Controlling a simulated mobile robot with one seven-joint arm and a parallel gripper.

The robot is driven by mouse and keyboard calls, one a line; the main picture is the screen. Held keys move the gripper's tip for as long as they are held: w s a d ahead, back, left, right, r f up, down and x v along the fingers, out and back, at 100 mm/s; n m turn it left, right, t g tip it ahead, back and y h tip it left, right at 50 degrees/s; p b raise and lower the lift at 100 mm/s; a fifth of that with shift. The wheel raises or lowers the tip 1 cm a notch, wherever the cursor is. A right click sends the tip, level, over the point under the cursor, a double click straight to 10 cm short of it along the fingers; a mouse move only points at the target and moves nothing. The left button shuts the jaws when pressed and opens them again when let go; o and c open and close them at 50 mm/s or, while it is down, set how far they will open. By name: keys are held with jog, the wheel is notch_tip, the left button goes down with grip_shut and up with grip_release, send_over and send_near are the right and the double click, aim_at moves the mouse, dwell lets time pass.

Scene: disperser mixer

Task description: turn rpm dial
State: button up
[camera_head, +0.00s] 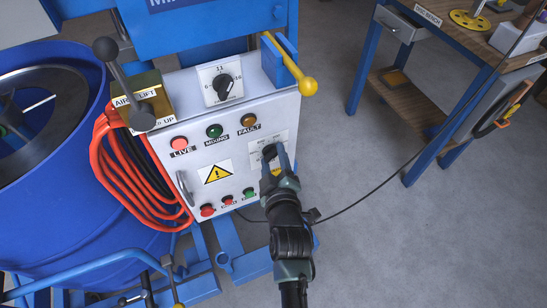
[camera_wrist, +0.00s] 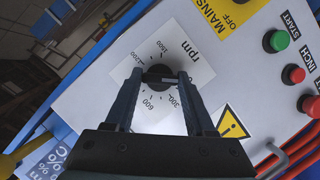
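The rpm dial (camera_wrist: 160,77) is a round black knob on a white scale plate marked rpm, with numbers around it from 300 to 1500. In the wrist view it sits between the fingertips of my gripper (camera_wrist: 161,76), one finger on each side. The fingers stand apart, and I cannot tell whether they touch the knob. In the head view my gripper (camera_head: 276,158) reaches up to the dial's plate (camera_head: 281,137) at the right of the white control panel. The fingers partly hide the dial there.
The control panel (camera_head: 235,160) also carries a timer dial (camera_head: 222,87), indicator lamps, a warning sign and a row of buttons. A green button (camera_wrist: 276,41) and red buttons lie right in the wrist view. A yellow-ended lever (camera_head: 307,86) juts out above my gripper. Open floor lies right.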

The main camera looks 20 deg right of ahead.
grip_shut()
jog(key=shift+m, duration=0.3)
jog(key=m+y+b, duration=0.1)
jog(key=m+y, duration=0.1)
jog(key=shift+d+m+g, duration=0.15)
jog(key=shift+m+g, duration=0.25)
jog(key=m+y+b, duration=0.1)
jog(key=m+y, duration=0.1)
jog(key=m, duration=0.1)
jog(key=shift+d, duration=0.1)
jog(key=m+y+b, duration=0.1)
jog(key=m+y, duration=0.1)
jog(key=m+y+b, duration=0.1)
jog(key=m, duration=0.2)
jog(key=m+t+y+b, duration=0.1)
jog(key=m+y+b, duration=0.1)
jog(key=m, duration=0.1)
jog(key=shift+d+f+y, duration=0.15)
jog(key=shift+d+y, duration=0.05)
jog(key=shift+y, duration=0.1)
jog(key=shift+m, duration=0.4)
